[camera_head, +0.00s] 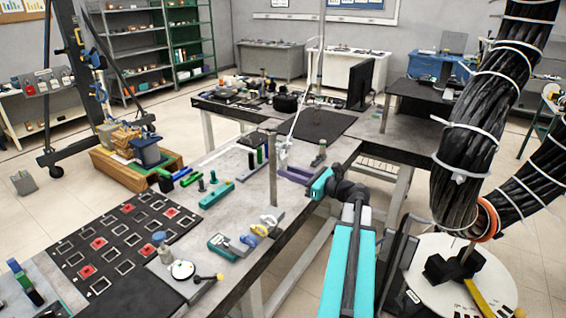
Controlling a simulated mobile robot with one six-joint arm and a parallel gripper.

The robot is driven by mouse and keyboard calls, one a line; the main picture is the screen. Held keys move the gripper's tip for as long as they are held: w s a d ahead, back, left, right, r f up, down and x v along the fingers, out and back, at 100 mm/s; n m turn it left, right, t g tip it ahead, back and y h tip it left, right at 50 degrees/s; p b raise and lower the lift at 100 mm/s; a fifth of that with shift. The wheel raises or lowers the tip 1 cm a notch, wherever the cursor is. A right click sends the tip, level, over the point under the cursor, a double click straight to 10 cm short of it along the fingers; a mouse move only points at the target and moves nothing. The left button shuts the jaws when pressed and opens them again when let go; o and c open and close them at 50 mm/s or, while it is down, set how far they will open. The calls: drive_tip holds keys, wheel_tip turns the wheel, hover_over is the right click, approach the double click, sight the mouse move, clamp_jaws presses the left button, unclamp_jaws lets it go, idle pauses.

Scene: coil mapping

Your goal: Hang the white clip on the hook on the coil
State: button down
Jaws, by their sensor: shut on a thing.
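My teal and black arm reaches from the bottom centre over the table's right edge. Its end, my gripper (287,163), is small and far off in the picture and appears shut on a slim white piece, taken as the white clip (283,150). The fingertips are too small to see clearly. A thick black cable coil (465,145), bound with white ties, fills the right side. An orange ring-like piece (488,218) shows at its lower part; I cannot tell whether it is the hook. My gripper is well to the left of the coil, apart from it.
The grey table (225,215) carries a black mat with framed squares (125,240), teal blocks (217,195), yellow and blue-handled tools (262,230) and an upright post (272,170). A white disc (425,280) with black and yellow parts stands at lower right. Floor is open at left.

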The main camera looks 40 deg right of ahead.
sight(286, 164)
drive_tip(key=shift+r, duration=0.2)
drive_tip(key=shift+s+r+p, duration=0.2)
drive_tip(key=shift+r+p, duration=0.05)
drive_tip(key=shift+p, duration=0.1)
drive_tip(key=shift+s+d+r+p, duration=0.2)
drive_tip(key=shift+s+r+p, duration=0.4)
drive_tip(key=shift+r+p, duration=0.35)
idle(0.3)
drive_tip(key=shift+v, duration=2.1)
idle(0.5)
drive_tip(key=shift+s+f, duration=0.1)
drive_tip(key=shift+s, duration=0.1)
idle(0.4)
